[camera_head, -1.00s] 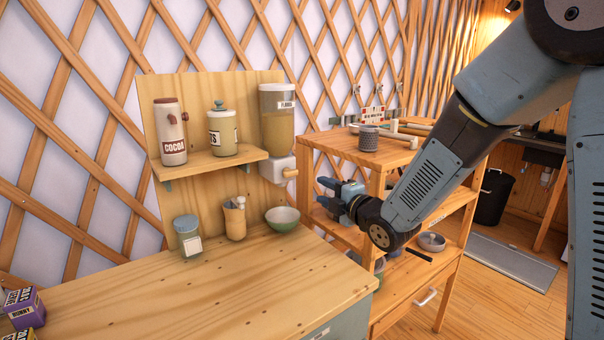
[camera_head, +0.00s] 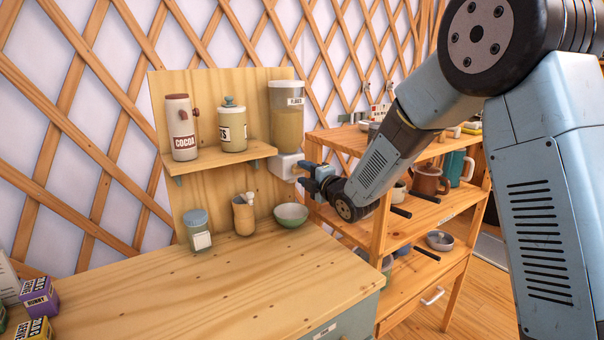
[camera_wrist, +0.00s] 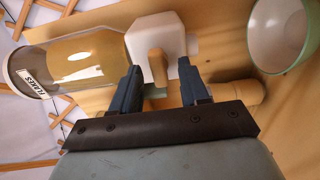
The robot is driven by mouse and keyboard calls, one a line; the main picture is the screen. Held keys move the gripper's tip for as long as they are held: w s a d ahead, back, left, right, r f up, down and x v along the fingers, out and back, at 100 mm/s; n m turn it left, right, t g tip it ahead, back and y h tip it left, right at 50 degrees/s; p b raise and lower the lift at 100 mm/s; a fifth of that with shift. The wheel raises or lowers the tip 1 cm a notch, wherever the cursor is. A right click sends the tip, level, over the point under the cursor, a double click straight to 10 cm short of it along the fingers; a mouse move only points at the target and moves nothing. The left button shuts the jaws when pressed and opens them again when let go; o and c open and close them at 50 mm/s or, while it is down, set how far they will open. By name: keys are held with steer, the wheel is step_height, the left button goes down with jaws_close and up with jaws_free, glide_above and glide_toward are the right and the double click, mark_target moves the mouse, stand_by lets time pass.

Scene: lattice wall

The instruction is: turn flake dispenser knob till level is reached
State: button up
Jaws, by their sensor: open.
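My gripper (camera_head: 306,178) is close beside the block and hides the knob in the head view. In the wrist view the open fingers of my gripper (camera_wrist: 164,86) are either side of the knob's line, apart from it. A green bowl (camera_head: 291,215) sits below the dispenser; it also shows in the wrist view (camera_wrist: 285,35).
A cocoa canister (camera_head: 182,130) and a lidded jar (camera_head: 232,128) stand on the small shelf (camera_head: 220,157). A wooden rack (camera_head: 378,235) with crockery is at right.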

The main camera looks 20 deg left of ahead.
steer(key=shift+w+a, duration=0.45)
steer(key=shift+a, duration=0.1)
jaws_close()
